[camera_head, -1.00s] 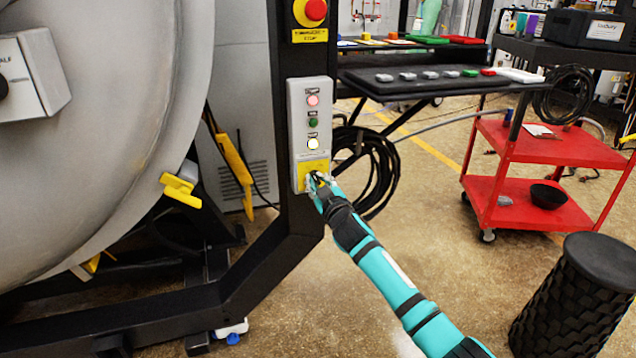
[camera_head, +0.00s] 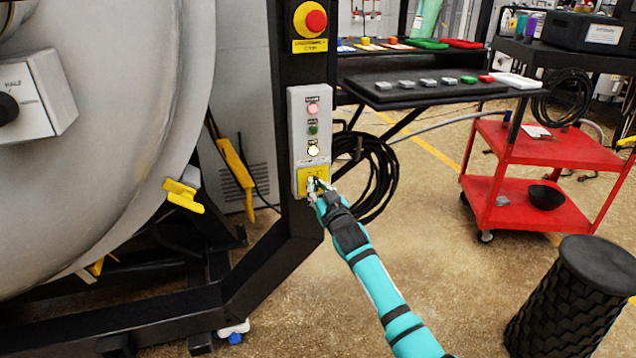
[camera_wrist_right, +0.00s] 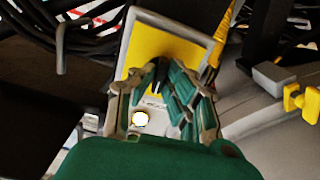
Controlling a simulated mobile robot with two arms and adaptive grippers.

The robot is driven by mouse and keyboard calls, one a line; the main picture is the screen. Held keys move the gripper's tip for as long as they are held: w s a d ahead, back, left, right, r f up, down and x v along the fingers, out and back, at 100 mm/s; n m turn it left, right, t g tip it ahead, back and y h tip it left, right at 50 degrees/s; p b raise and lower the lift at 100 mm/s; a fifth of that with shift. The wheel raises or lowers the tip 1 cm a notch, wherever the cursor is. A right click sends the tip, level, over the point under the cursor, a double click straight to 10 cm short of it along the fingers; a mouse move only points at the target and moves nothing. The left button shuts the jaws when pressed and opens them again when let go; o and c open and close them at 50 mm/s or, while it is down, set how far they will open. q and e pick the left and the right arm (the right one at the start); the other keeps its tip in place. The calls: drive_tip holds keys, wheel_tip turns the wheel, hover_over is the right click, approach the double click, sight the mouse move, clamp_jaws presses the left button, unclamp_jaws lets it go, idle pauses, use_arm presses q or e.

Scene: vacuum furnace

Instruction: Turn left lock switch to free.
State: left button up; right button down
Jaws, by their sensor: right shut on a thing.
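A grey control box (camera_head: 298,118) with a red, a green and a lit white button is on the black post. A yellow plate (camera_head: 312,173) is at its lower end; the switch there is mostly hidden by my right gripper (camera_head: 317,187). In the right wrist view the yellow plate (camera_wrist_right: 163,62) lies beyond the gripper (camera_wrist_right: 160,85), with a small dark switch handle (camera_wrist_right: 161,74) between the fingers. The fingers are shut on it. I cannot read the switch's position. My left gripper is not in view.
The big round furnace door (camera_head: 110,150) fills the left, with a yellow latch (camera_head: 183,194). A red emergency stop (camera_head: 316,20) is above the box. A black cable coil (camera_head: 375,175) hangs just right of it. A red cart (camera_head: 545,150) and black stool (camera_head: 575,300) stand right.

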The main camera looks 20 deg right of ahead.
drive_tip(key=shift+r+m+p, duration=0.15)
drive_tip(key=shift+m+p, duration=0.2)
drive_tip(key=shift+m, duration=0.15)
drive_tip(key=m+p, duration=0.1)
drive_tip(key=m, duration=0.1)
drive_tip(key=shift+m+p, duration=0.3)
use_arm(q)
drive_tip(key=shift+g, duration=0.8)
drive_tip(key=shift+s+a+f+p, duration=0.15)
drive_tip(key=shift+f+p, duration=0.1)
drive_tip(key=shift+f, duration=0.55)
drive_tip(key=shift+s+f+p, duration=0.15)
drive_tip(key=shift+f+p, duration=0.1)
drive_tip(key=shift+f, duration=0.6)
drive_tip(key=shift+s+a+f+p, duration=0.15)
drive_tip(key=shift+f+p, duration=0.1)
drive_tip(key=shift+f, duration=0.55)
use_arm(e)
drive_tip(key=shift+f+m, duration=0.2)
drive_tip(key=shift+m, duration=1.4)
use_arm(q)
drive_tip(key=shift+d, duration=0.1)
use_arm(e)
drive_tip(key=c, duration=1.4)
unclamp_jaws()
